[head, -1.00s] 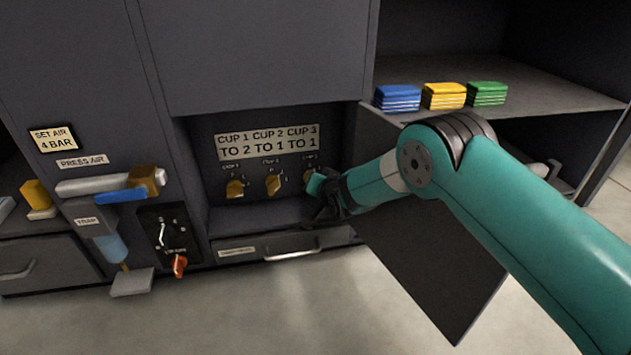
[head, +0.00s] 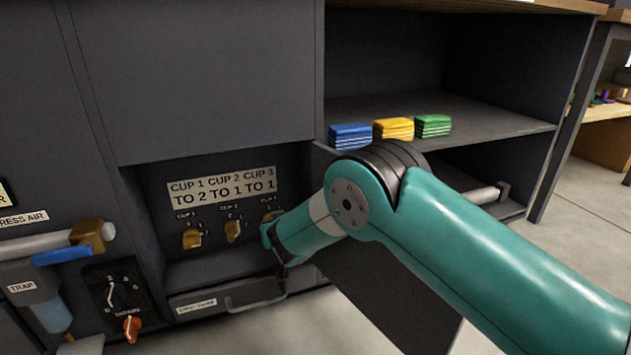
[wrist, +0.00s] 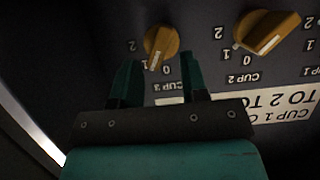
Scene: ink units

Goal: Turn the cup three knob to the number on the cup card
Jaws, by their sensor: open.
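The cup card (head: 222,188) reads CUP 1 TO 2, CUP 2 TO 1, CUP 3 TO 1. The cup three knob (head: 270,215) is the rightmost brass knob, partly hidden by my arm in the head view. In the wrist view, upside down, the cup three knob (wrist: 161,41) shows its white mark between 1 and 0, seemingly nearer 1. My gripper (wrist: 158,78) is open and empty. Its two fingers point at the knob from just short of it, apart from it. In the head view my gripper (head: 272,245) is mostly hidden.
The cup two knob (wrist: 265,33) sits beside it, and the cup one knob (head: 192,238) is further left. A drawer handle (head: 256,295) juts out below the recess. An open door panel (head: 385,295) hangs behind my arm. Blue, yellow (head: 393,128) and green stacks lie on the shelf.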

